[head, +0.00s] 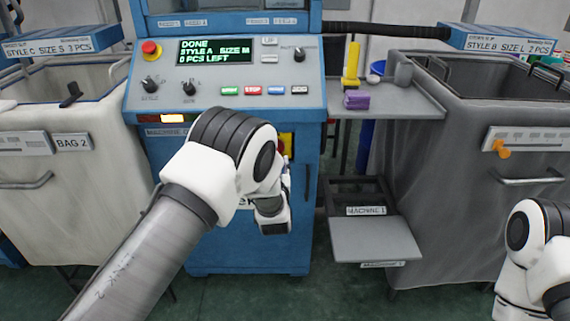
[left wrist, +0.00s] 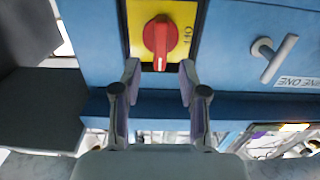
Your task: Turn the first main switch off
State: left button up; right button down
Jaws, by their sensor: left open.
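The main switch is a red rotary knob (left wrist: 158,38) on a yellow plate (left wrist: 184,14), on the blue machine front. In the left wrist view its grip bar runs up and down the picture, with a white mark at the lower end. My left gripper (left wrist: 160,70) is open, its two fingers on either side of the knob's lower end, with clear gaps. I cannot tell how deep the tips reach. In the head view my left arm hides most of the switch; a bit of yellow plate (head: 287,140) shows. My right gripper is out of view.
The blue machine (head: 225,255) carries a panel whose screen (head: 215,50) reads DONE, and a red emergency button (head: 150,47). A T-shaped handle (left wrist: 273,57) and a label ending NE ONE (left wrist: 298,83) are beside the switch. Bag carts (head: 60,210) (head: 450,190) flank the machine.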

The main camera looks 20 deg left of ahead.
pick_arm(q)
jog(key=x, duration=0.6)
jog(key=shift+f+b, duration=0.1)
jog(key=shift+b, duration=0.25)
jog(key=shift+w+a, duration=0.1)
jog(key=shift+w, duration=0.2)
grip_shut()
